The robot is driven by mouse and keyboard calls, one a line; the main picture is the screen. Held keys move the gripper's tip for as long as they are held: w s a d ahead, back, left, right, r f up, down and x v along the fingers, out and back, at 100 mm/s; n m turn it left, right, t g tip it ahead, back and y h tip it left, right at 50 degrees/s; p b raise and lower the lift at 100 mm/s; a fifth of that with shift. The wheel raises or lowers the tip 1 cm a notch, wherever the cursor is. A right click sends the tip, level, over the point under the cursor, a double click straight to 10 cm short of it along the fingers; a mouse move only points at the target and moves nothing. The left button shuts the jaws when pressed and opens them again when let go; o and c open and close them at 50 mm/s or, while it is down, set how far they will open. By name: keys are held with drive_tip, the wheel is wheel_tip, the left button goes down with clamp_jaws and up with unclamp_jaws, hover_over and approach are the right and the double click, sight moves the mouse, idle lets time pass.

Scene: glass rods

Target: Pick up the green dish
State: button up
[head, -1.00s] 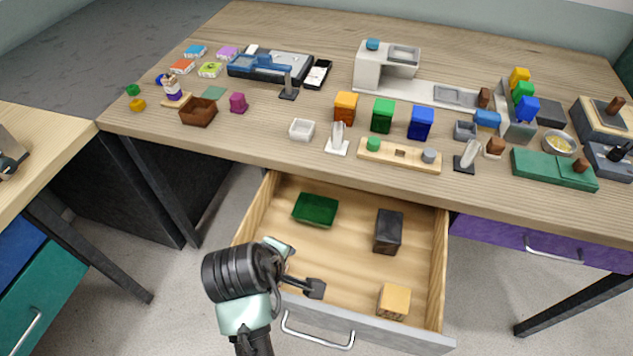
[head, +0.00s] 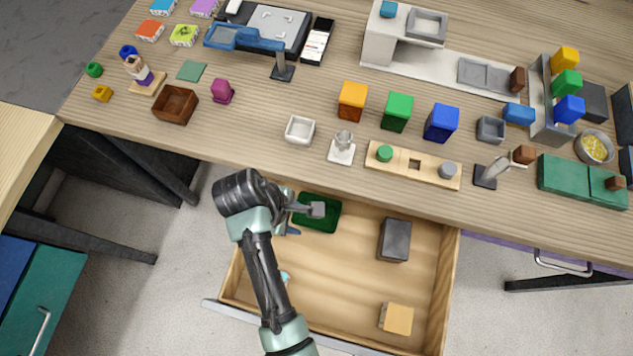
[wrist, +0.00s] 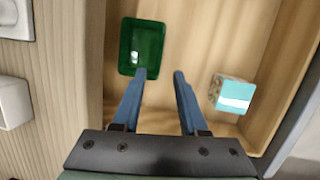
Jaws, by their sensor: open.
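The green dish (head: 326,220) is a dark green rectangular tray lying in the back left of the open drawer. It also shows in the wrist view (wrist: 141,45), at upper left. My gripper (wrist: 160,73) is open with nothing between its blue fingers. I cannot tell whether a finger touches the dish.
The drawer (head: 340,270) also holds a dark grey block (head: 395,240), a yellow-tan block (head: 396,319) and a teal-topped box (wrist: 232,95). The desk edge (head: 290,178) overhangs the drawer's back. Bare drawer floor lies between the dish and blocks.

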sight(312, 228)
drive_tip(key=b+x, duration=0.1)
drive_tip(key=x, duration=0.9)
drive_tip(key=shift+d+f, duration=0.25)
drive_tip(key=shift+f, duration=0.05)
drive_tip(key=shift+f, duration=0.2)
idle(0.3)
clamp_jaws()
drive_tip(key=shift+s, duration=0.1)
drive_tip(key=shift+s+f, duration=0.1)
idle(1.1)
